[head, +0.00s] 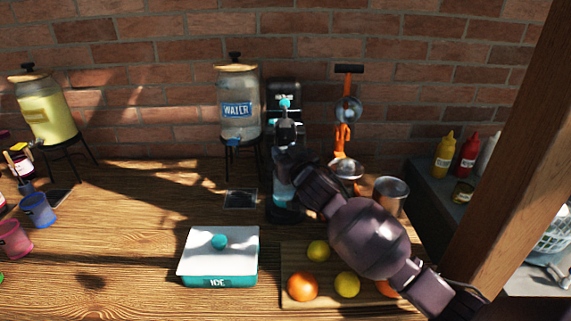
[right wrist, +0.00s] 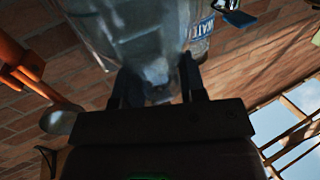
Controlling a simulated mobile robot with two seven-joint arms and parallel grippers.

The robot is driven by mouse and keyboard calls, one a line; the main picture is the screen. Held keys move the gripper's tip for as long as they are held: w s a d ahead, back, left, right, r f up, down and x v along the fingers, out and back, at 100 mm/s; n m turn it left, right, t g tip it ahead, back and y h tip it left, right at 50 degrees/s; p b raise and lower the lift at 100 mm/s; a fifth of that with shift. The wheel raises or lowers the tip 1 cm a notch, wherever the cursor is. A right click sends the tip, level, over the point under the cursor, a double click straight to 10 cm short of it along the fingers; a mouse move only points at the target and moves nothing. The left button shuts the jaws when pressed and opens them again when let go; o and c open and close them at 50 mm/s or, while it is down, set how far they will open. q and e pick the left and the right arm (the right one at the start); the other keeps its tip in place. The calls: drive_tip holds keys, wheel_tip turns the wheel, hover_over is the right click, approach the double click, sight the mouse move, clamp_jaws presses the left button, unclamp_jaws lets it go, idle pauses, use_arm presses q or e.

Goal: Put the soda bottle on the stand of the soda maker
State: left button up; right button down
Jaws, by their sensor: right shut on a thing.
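The soda maker (head: 284,92) is a black upright machine with a teal button, standing against the brick wall right of the water dispenser. The clear bluish soda bottle (head: 283,190) is upright in front of it, low over the dark base (head: 283,214). My right gripper (head: 297,181) is shut on the bottle from the right and hides part of it. In the right wrist view the translucent bottle (right wrist: 145,45) is between the two dark fingers of my right gripper (right wrist: 157,88). I cannot tell whether the bottle touches the base. My left gripper is out of view.
A water dispenser (head: 239,105) stands close left of the soda maker. An orange juicer (head: 345,110) and a metal cup (head: 389,194) stand right. A teal ice box (head: 218,257) and a board (head: 298,262) with fruit are in front. The wood left of the ice box is free.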

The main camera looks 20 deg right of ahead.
drive_tip(key=shift+f, duration=1.6)
drive_tip(key=c, duration=0.7)
unclamp_jaws()
drive_tip(key=s, duration=0.4)
drive_tip(key=s+d, duration=0.1)
drive_tip(key=s, duration=0.7)
drive_tip(key=shift+d, duration=0.2)
